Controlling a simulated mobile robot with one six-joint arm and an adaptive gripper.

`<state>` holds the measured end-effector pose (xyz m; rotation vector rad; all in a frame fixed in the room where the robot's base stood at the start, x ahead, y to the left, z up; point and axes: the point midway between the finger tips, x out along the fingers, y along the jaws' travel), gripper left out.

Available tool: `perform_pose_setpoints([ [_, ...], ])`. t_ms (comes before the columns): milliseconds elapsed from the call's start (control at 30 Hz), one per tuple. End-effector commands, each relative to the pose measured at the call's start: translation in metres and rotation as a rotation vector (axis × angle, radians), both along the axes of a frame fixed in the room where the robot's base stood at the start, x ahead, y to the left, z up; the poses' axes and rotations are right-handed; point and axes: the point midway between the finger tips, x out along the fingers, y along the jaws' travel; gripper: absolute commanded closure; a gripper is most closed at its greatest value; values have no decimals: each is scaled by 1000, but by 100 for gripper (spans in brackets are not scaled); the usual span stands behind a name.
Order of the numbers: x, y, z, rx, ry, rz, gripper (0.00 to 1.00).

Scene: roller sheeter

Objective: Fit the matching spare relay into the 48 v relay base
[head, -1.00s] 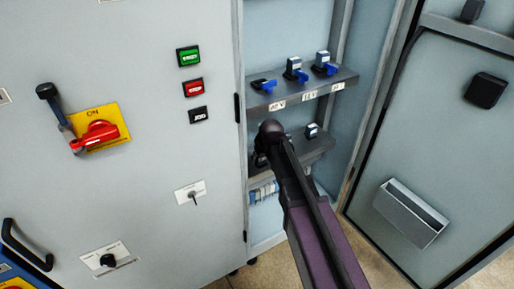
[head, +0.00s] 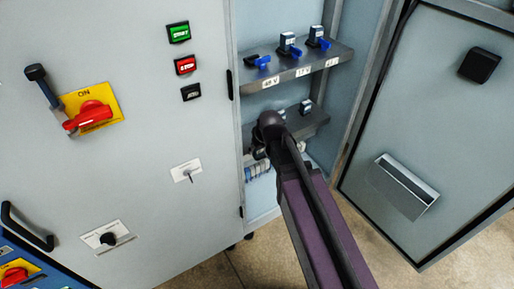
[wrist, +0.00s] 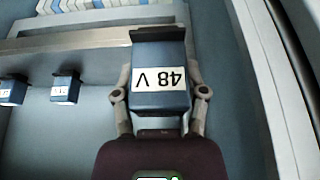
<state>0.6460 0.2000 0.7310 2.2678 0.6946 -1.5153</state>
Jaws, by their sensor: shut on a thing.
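A dark blue relay (wrist: 161,85) with a white "48 V" label, upside down in the wrist view, is between the two fingers of my gripper (wrist: 160,96). The gripper is shut on it. In the head view my arm hides the gripper's fingers and the relay. The 48 V relay base (head: 258,62) is at the left of the upper shelf, with a blue lever and a "48 V" label below. No tall relay body shows on it. I cannot tell whether the held relay is clear of the lower shelf (head: 316,122).
Two other bases on the upper shelf hold relays (head: 287,42) (head: 316,35) with blue levers. Smaller-looking relays (wrist: 65,87) (wrist: 12,90) stand left of the held one in the wrist view. The cabinet's side wall and open door (head: 420,130) bound the right.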

Motion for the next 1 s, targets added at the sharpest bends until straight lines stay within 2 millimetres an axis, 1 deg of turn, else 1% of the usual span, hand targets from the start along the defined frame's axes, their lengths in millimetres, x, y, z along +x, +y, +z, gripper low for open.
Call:
perform_pose_setpoints([
  [367, 0, 0, 2, 0, 0, 0, 94],
  [1000, 0, 0, 28, 0, 0, 0, 94],
])
